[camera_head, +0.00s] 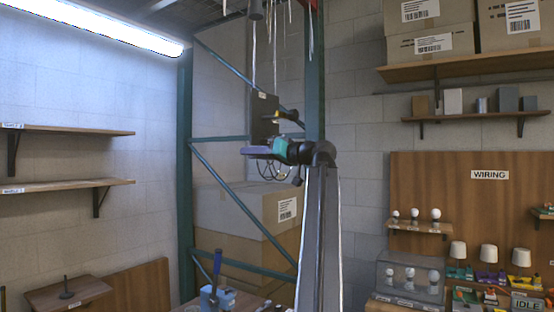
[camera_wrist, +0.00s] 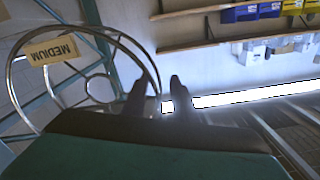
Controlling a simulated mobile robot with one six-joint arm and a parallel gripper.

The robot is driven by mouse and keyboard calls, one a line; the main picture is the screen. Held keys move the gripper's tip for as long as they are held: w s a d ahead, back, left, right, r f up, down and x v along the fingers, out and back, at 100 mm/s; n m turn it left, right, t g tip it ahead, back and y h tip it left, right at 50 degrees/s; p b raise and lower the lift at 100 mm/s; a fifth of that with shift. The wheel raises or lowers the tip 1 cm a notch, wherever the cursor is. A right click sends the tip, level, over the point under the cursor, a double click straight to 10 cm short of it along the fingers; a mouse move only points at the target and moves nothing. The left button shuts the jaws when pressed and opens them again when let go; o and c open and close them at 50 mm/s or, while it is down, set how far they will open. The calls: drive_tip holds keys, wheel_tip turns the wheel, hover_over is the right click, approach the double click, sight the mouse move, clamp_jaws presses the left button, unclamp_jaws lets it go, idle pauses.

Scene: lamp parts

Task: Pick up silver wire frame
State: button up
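The silver wire frame (camera_wrist: 148,66) shows in the wrist view as a large thin ring with a smaller ring inside it, left of and between my fingers.
Teal rack posts (camera_head: 186,170) and braces stand behind my arm, with large cardboard boxes (camera_head: 240,210) between them. A dark panel (camera_head: 264,112) is close above my gripper. Wooden shelves (camera_head: 70,186) are on the left wall. The wiring board (camera_head: 460,200) with bulbs and shades is at right.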

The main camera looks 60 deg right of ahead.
drive_tip(key=shift+c, duration=0.2)
clamp_jaws()
drive_tip(key=shift+r, duration=0.15)
drive_tip(key=s+r+b, duration=0.1)
drive_tip(key=s+b, duration=0.4)
drive_tip(key=s, duration=1.3)
drive_tip(key=shift+r, duration=0.15)
drive_tip(key=shift+a, duration=0.1)
